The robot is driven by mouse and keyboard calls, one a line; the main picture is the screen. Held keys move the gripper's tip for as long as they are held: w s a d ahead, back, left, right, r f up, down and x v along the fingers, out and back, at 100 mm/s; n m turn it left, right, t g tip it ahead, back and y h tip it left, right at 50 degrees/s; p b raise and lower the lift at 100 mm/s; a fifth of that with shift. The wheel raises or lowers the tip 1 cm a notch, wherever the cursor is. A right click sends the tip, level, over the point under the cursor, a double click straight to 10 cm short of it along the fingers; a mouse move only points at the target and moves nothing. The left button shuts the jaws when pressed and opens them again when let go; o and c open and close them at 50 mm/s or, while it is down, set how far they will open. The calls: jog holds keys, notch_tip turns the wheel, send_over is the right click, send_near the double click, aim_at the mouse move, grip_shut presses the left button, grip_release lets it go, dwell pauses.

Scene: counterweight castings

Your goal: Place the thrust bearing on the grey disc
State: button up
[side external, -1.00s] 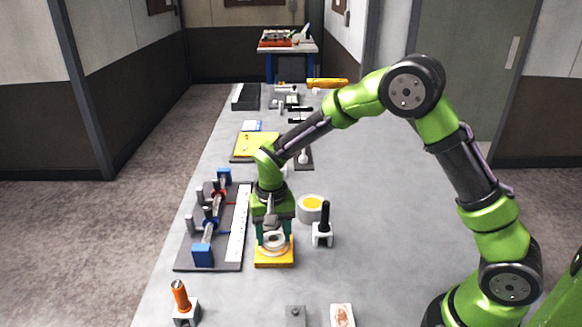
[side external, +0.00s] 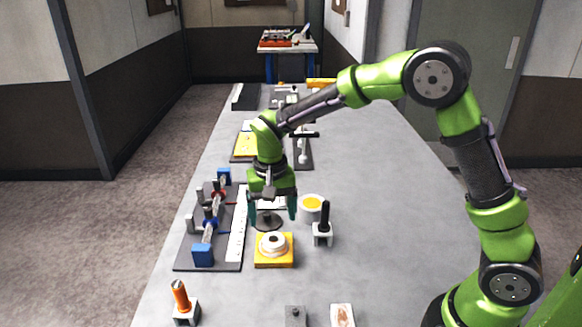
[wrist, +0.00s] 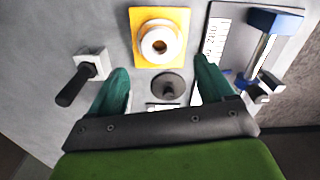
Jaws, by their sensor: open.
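A pale, stepped ring with a dark hole, which looks like the thrust bearing (side external: 273,251), sits on a yellow square plate (side external: 260,262). It also shows at the top of the wrist view (wrist: 147,46). The dark grey disc (side external: 268,224) lies just behind the plate, with a small raised stub at its middle; it also shows in the wrist view (wrist: 160,90). My gripper (side external: 272,213) is open and empty. Its fingers are above and to either side of the grey disc, behind the ring and clear of it.
A black-handled tool in a white block (side external: 322,237) stands right of the plate. A white cup with yellow contents (side external: 312,204) is behind it. A dark fixture board with blue blocks (side external: 202,254) and a white scale strip lies left. The table's right side is clear.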

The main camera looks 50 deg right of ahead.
jog(key=s+d+r+n+t+y, duration=0.1)
jog(key=s+r+t, duration=0.1)
jog(key=s+r, duration=0.35)
jog(key=s+d+r+t, duration=0.1)
jog(key=s+d+r, duration=0.15)
jog(key=r, duration=0.55)
jog(key=s+d+r+n+t+y, duration=0.1)
jog(key=s+t, duration=0.3)
jog(key=s, duration=0.8)
jog(key=shift+s+n, duration=0.15)
jog(key=shift+n, duration=0.25)
